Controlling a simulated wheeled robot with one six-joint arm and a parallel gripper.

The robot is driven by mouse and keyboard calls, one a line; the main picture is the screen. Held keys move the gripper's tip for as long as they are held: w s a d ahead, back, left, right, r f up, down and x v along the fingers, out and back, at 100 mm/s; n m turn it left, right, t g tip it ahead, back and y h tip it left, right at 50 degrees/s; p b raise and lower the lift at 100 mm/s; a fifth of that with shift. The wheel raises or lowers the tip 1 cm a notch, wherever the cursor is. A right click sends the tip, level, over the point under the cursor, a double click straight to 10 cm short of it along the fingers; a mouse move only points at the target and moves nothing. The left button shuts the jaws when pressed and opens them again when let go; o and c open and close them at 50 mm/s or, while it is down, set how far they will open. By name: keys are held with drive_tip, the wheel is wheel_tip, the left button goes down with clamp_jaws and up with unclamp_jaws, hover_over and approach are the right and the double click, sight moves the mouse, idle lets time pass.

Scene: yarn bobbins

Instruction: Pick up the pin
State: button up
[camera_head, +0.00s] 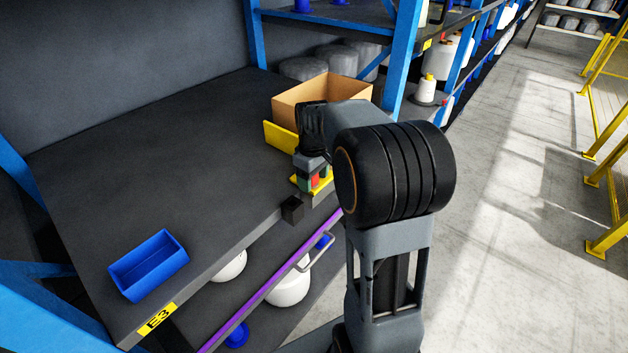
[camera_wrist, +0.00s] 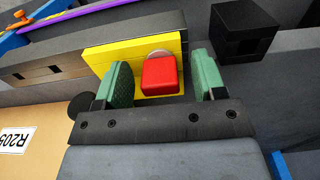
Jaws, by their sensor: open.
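A red block-shaped piece (camera_wrist: 160,75), which looks like the pin, stands at a yellow plate (camera_wrist: 105,58) in the wrist view. A pale round part shows just behind it. My gripper (camera_wrist: 162,82) is open, with one green finger on each side of the red piece. A gap shows on both sides, so it is not clamped. In the head view my gripper (camera_head: 312,177) is low over the yellow plate (camera_head: 323,186) near the table's front edge, and the red piece (camera_head: 316,180) is partly hidden by the fingers.
A black hollow cube (camera_head: 292,209) sits close beside my gripper; it also shows in the wrist view (camera_wrist: 240,45). An open cardboard box (camera_head: 300,112) and a yellow panel (camera_head: 279,138) stand behind. A blue bin (camera_head: 148,265) is at the left front. The table's middle is clear.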

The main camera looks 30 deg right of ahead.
drive_tip(key=shift+f, duration=0.1)
drive_tip(key=c, duration=1)
